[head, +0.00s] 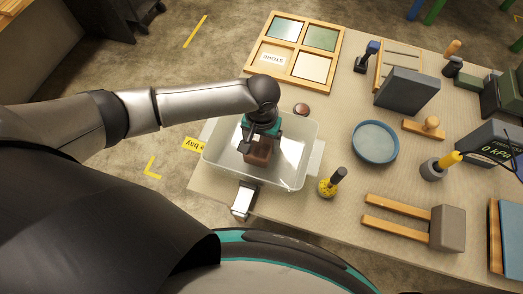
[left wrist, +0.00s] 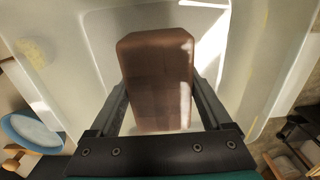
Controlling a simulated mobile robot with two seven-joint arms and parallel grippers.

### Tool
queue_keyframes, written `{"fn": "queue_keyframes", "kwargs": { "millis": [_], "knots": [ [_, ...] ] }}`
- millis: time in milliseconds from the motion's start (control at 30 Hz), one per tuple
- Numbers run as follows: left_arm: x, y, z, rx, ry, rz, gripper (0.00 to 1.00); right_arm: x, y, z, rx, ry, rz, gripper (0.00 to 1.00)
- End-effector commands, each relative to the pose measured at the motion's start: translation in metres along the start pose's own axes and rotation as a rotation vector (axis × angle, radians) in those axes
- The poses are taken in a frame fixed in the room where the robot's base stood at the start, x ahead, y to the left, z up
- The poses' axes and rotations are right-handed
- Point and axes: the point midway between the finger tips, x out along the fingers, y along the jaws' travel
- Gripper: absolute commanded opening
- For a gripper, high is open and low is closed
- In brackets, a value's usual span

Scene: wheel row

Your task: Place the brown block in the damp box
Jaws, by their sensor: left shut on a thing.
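The brown block (head: 258,152) is in my left gripper (head: 256,140), inside the walls of a translucent white box (head: 296,175), which I take to be the damp box. In the left wrist view the brown block (left wrist: 157,80) stands between the two fingers of my left gripper (left wrist: 158,110), which is shut on it. The pale floor and walls of the box (left wrist: 70,80) surround the block there. I cannot tell whether the block touches the box floor. My right gripper is not in view.
A blue round dish (head: 375,142) and a yellow-bottomed tool (head: 331,183) stand right of the box. A wooden frame with panels (head: 294,50) lies behind it. A wooden fork-shaped piece with a grey block (head: 447,228) lies at the front right.

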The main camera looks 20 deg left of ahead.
Motion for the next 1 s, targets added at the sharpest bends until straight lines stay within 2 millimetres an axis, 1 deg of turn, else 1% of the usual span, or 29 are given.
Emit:
{"fn": "queue_keyframes", "kwargs": {
  "millis": [167, 300, 433, 533, 767, 900, 933, 1000],
  "knots": [
    [0.010, 0.001, -0.002, 0.001, 0.003, 0.003, 0.00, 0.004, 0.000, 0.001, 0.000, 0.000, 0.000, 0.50],
    [0.031, 0.001, -0.001, 0.001, 0.002, 0.001, 0.00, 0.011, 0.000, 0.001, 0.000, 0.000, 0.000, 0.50],
    [0.045, 0.001, -0.002, 0.001, 0.003, 0.002, 0.00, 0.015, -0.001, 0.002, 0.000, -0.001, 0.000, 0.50],
    [0.049, 0.001, -0.002, 0.001, 0.004, 0.002, 0.00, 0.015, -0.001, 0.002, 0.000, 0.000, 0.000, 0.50],
    [0.048, 0.001, -0.002, 0.001, 0.004, 0.002, 0.00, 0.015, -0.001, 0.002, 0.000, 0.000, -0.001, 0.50],
    [0.052, 0.001, -0.002, 0.000, 0.004, 0.002, 0.00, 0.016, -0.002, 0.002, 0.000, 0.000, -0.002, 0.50],
    [0.052, 0.000, -0.001, 0.000, 0.002, 0.000, 0.86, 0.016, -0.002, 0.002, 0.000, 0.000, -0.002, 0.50],
    [0.052, 0.000, -0.001, 0.001, 0.002, 0.000, 0.94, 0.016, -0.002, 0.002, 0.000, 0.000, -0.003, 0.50]
  ]
}}
